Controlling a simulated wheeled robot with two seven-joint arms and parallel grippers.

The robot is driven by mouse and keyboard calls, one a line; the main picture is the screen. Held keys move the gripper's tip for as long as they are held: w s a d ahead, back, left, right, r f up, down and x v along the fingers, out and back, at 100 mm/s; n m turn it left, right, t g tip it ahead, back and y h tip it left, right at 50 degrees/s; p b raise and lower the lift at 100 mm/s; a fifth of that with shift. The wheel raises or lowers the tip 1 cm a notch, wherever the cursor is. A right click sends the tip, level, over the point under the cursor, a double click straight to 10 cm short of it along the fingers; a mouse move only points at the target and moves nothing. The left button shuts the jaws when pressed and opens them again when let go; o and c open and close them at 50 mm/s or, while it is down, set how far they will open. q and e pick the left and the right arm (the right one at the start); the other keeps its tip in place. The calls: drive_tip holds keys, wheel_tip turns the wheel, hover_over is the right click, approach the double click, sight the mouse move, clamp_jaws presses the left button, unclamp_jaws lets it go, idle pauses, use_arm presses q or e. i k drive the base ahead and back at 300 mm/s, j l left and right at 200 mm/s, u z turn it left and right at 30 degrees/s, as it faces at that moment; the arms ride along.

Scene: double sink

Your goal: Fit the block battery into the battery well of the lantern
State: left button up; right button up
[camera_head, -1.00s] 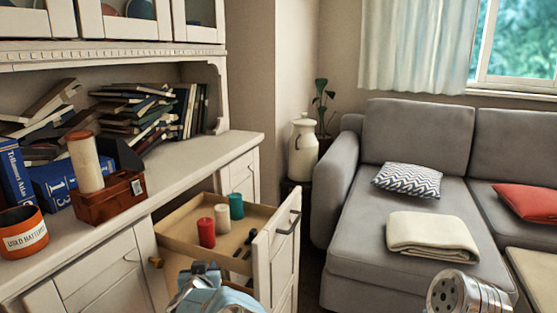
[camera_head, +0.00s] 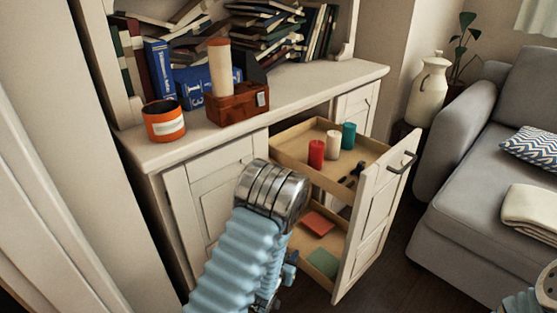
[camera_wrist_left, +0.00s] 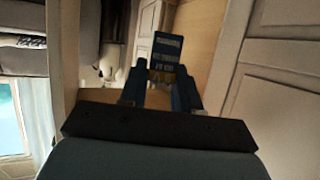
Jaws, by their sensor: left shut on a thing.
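The lantern (camera_head: 221,68) stands upright on the cabinet top, a pale cylinder with an orange cap. Its lower end is at a reddish-brown box (camera_head: 237,104); I cannot tell whether the two are one piece. No battery well can be made out. In the left wrist view the block battery (camera_wrist_left: 165,55), dark blue with pale print, is between the fingers of my left gripper (camera_wrist_left: 160,90), which is shut on it. In the head view my blue-sleeved left arm hides most of that gripper, low in front of the cabinet beside the open drawers. My right gripper is out of view.
An orange used-batteries tin (camera_head: 164,121) stands left of the lantern, with books (camera_head: 209,83) behind. An open upper drawer (camera_head: 345,178) holds red, white and teal cylinders. Its tall front panel (camera_head: 375,215) juts out. The counter's right part (camera_head: 330,82) is clear.

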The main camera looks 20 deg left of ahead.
sight(251, 92)
drive_tip(key=l+u, duration=0.15)
drive_tip(key=u, duration=0.25)
drive_tip(key=i+l+u, duration=0.1)
drive_tip(key=u, duration=0.3)
drive_tip(key=l+u, duration=0.25)
drive_tip(key=u, duration=0.15)
